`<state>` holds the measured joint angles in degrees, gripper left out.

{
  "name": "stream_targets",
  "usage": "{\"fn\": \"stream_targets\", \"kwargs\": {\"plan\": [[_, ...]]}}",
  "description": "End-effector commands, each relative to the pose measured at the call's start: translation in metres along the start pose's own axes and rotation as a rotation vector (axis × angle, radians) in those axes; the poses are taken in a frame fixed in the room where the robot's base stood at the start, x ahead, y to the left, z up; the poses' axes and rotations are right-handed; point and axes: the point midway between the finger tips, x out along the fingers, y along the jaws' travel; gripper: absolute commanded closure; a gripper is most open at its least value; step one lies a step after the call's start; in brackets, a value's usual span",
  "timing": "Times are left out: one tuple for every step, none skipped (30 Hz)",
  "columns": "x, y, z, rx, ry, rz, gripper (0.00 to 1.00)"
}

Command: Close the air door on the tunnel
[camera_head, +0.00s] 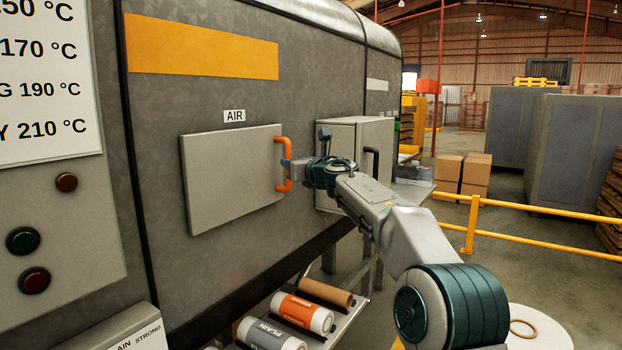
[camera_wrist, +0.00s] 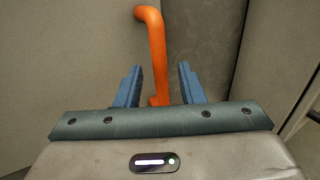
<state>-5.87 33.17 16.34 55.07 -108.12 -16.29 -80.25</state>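The air door (camera_head: 230,180) is a flat grey panel on the tunnel side, under a white AIR label (camera_head: 234,116). Its upright orange handle (camera_head: 279,165) is at the panel's right edge. My gripper (camera_head: 286,164) is at the handle. In the wrist view the handle (camera_wrist: 155,50) stands between the two blue fingers of my gripper (camera_wrist: 158,84), with space on both sides, so the fingers are open around it. The handle's lower end is partly hidden by my gripper's body. I cannot tell exactly how far the door stands from the tunnel wall.
A grey box with a black handle (camera_head: 372,163) stands out from the tunnel right of my gripper. A shelf below holds several rolls (camera_head: 303,312). A control panel (camera_head: 50,220) is at the left. Yellow railing (camera_head: 530,206) and cartons (camera_head: 476,176) are at the right.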

Motion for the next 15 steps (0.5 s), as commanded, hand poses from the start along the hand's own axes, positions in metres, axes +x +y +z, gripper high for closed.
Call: {"fn": "stream_targets", "kwargs": {"plan": [[-0.009,0.000,-0.004,-0.001,-0.001,-0.001,0.65],[-0.014,0.000,-0.004,-0.001,-0.002,-0.001,0.65],[-0.020,0.000,-0.003,-0.002,-0.002,-0.001,0.65],[-0.025,0.001,-0.003,-0.002,-0.002,-0.001,0.65],[-0.029,0.001,-0.003,-0.001,-0.003,-0.001,0.65],[-0.036,0.001,-0.002,-0.001,-0.003,-0.002,0.65],[-0.040,0.001,-0.003,-0.002,-0.003,-0.002,0.65],[-0.045,0.001,-0.002,-0.002,-0.003,-0.001,0.65],[-0.052,0.001,-0.001,-0.002,-0.003,0.000,0.65],[-0.056,0.001,-0.001,-0.002,-0.004,-0.001,0.65],[-0.061,0.001,-0.001,-0.001,-0.004,-0.001,0.65],[-0.066,0.001,-0.001,-0.001,-0.004,-0.001,0.65],[-0.070,0.001,0.000,-0.002,-0.004,-0.001,0.65],[-0.073,0.001,0.000,-0.002,-0.004,-0.001,0.65],[-0.078,0.001,0.001,-0.002,-0.004,0.000,0.65]]}}
